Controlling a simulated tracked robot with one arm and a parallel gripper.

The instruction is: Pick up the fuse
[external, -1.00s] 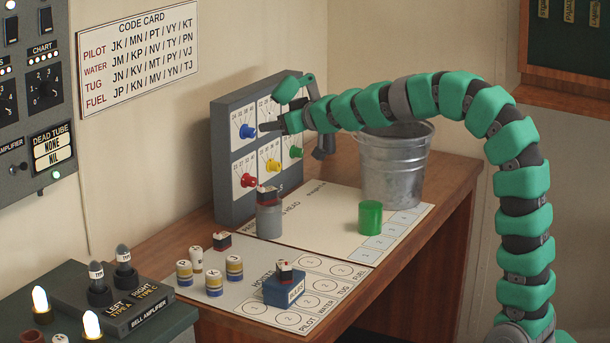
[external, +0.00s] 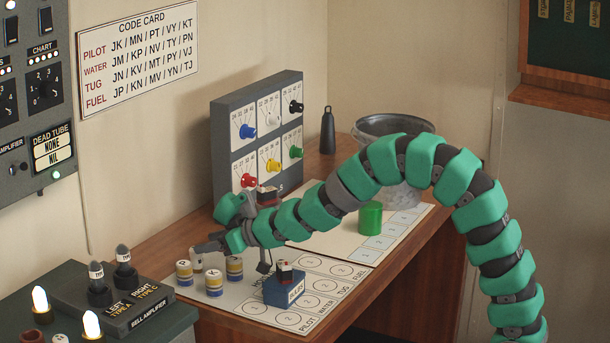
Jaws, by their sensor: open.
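No object is clearly marked as the fuse. A small dark-and-red block lay on the mat earlier where my arm's end now is, and it is hidden now. Similar blocks sit on a grey cylinder (external: 267,194) and on a blue labelled block (external: 284,268).
The printed mat (external: 345,268) has free circles at its front right. A green cylinder (external: 370,217) and a metal bucket (external: 365,130) stand behind my arm. The grey dial panel (external: 240,165) stands at the back.

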